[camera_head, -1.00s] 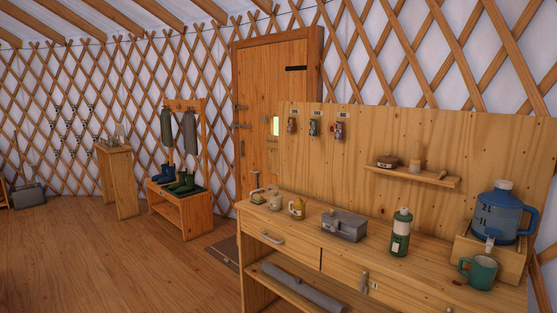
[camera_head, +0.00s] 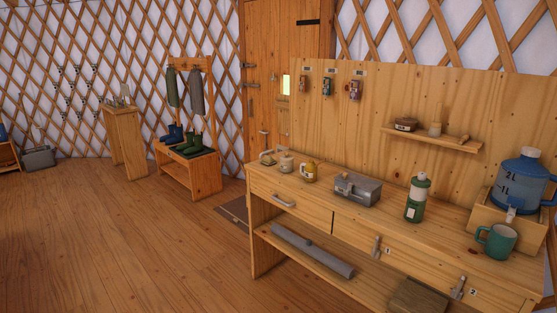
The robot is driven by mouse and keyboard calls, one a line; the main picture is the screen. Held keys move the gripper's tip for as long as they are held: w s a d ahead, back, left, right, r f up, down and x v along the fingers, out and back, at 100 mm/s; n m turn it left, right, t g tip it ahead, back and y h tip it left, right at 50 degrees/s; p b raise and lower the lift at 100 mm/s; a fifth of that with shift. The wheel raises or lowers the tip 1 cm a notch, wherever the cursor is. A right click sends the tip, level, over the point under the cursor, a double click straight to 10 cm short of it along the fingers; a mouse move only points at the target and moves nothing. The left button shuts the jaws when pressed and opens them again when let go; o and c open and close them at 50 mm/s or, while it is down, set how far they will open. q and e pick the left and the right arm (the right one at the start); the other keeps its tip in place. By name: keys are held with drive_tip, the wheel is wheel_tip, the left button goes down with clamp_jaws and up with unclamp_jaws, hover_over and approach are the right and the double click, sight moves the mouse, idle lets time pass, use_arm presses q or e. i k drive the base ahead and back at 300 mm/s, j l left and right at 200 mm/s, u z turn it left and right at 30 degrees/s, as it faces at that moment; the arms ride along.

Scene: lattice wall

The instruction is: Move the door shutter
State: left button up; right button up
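The wooden door (camera_head: 262,50) stands in the lattice wall behind the workbench. Its top is cut off by the picture edge, and the tall wooden back panel hides part of its right side. A small bright yellow-green opening (camera_head: 286,85) shows in the door next to the panel's left edge. A small wooden piece (camera_head: 283,102) sits just below this opening; I cannot tell whether it is the shutter. A dark bar (camera_head: 307,22) is on the door's upper right. Neither of my grippers is in view.
The workbench (camera_head: 315,205) with its back panel (camera_head: 430,100) stands in front of the door. It holds a grey box (camera_head: 357,189), a green bottle (camera_head: 416,198) and a blue jug (camera_head: 522,182). A boot bench (camera_head: 188,172) stands left of the door. The left floor is clear.

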sight(283, 114)
drive_tip(key=i+j+u, duration=0.25)
drive_tip(key=i, duration=0.6)
drive_tip(key=i+u, duration=0.3)
drive_tip(key=i, duration=0.55)
drive_tip(key=i+u, duration=0.2)
drive_tip(key=i, duration=0.35)
drive_tip(key=i+u, duration=0.2)
drive_tip(key=i, duration=0.4)
drive_tip(key=i+l+u, duration=0.2)
drive_tip(key=i, duration=0.35)
drive_tip(key=i+z, duration=0.3)
drive_tip(key=i, duration=0.15)
drive_tip(key=i+j+z, duration=0.25)
drive_tip(key=i, duration=0.15)
drive_tip(key=i+j+z, duration=0.15)
drive_tip(key=i+z, duration=0.15)
drive_tip(key=i, duration=0.15)
